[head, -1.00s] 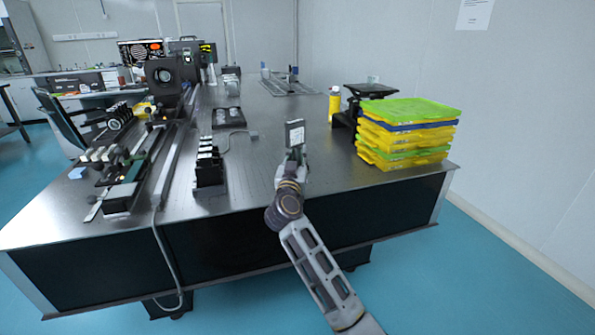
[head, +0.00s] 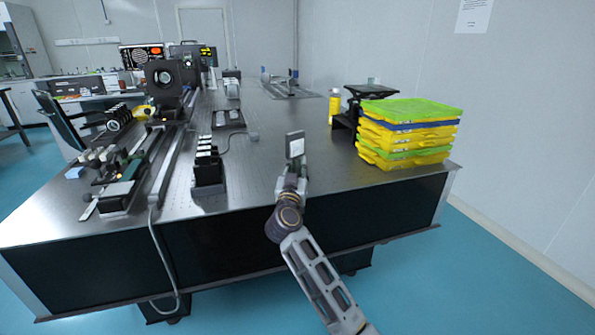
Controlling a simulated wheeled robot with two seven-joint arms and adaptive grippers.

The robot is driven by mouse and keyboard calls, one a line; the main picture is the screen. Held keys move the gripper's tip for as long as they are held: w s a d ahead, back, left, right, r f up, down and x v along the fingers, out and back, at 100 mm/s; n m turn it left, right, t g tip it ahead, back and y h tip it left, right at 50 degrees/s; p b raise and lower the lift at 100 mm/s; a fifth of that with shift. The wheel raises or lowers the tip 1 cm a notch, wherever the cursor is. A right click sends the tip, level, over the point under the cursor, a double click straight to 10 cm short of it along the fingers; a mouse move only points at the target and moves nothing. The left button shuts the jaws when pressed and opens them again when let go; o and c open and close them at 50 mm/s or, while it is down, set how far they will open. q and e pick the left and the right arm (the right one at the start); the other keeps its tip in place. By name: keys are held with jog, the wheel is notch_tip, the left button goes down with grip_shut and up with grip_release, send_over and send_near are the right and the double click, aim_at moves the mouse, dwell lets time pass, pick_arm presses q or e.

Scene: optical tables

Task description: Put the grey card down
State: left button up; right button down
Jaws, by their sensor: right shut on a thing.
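The grey card (head: 296,145) is a small upright plate with a dark grey frame and a lighter patch. My right gripper (head: 294,166) is shut on its lower end, near the front middle of the optical table (head: 255,190). The card's face points roughly toward me. I cannot tell whether its lower edge touches the table or hangs above it, because the gripper hides that part. My left gripper is not in view.
A stack of yellow, green and blue trays (head: 405,135) stands at the right. A black block with several white-topped pieces (head: 208,168) stands to the left. Rails and optics (head: 165,165) fill the left side. Bare tabletop lies around the card.

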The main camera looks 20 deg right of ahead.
aim_at(297, 168)
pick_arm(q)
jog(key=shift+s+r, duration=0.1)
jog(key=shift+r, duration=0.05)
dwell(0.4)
pick_arm(e)
jog(key=c, duration=1.4)
grip_release()
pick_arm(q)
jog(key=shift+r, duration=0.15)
pick_arm(e)
jog(key=shift+o, duration=0.5)
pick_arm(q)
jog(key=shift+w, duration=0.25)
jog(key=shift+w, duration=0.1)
pick_arm(e)
jog(key=shift+s, duration=0.1)
